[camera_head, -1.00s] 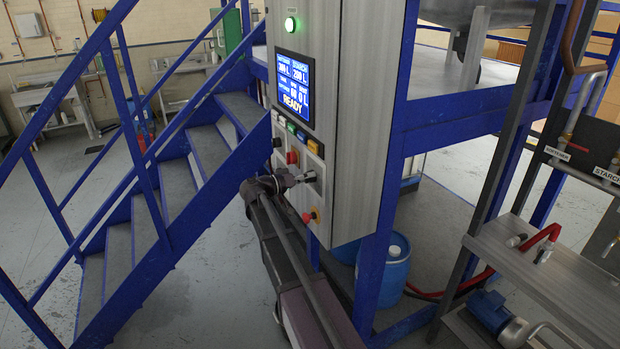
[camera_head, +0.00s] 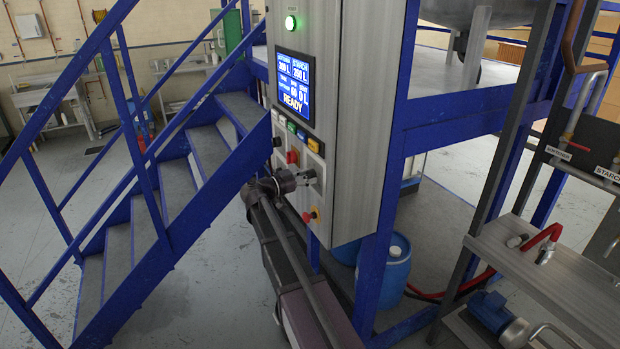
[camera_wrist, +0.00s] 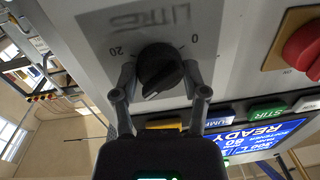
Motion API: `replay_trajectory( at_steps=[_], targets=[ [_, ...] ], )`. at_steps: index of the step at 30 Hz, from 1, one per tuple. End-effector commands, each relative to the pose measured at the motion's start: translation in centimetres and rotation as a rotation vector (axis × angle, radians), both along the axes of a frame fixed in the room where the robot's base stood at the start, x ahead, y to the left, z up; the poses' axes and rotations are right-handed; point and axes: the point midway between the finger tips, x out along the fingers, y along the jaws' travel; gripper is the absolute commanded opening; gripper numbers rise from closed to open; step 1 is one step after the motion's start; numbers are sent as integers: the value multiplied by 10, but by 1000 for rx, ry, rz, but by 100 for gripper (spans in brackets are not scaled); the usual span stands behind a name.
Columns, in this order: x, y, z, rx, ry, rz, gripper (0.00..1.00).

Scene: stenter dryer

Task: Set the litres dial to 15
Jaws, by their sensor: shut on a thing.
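The litres dial (camera_wrist: 160,70) is a black round knob on the grey panel, seen upside down in the wrist view under the label LITRES. Its scale shows 20 at the left and 0 at the right. A white pointer mark on the knob is toward the picture's lower left; the exact reading cannot be told. My gripper (camera_wrist: 160,76) is shut on the dial, one finger on each side. In the head view my gripper (camera_head: 308,178) is at the lower part of the cabinet front and largely hides the dial.
The cabinet's lit screen (camera_head: 294,88) reads READY. A red knob (camera_head: 292,157) is just above my gripper, and a red button on yellow (camera_head: 310,215) is below. Blue stairs (camera_head: 190,170) stand close on the left. A blue frame post (camera_head: 385,190) is on the right.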

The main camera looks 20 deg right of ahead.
Motion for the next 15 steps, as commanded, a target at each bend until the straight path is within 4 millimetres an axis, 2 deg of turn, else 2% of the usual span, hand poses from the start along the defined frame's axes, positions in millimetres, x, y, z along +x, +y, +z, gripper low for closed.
replay_trajectory(
  at_steps=[6, 15],
  targets=[
    [-1, 1, -1, 6, -75, -1, 10],
    [-1, 1, -1, 7, -95, -1, 10]
  ],
)
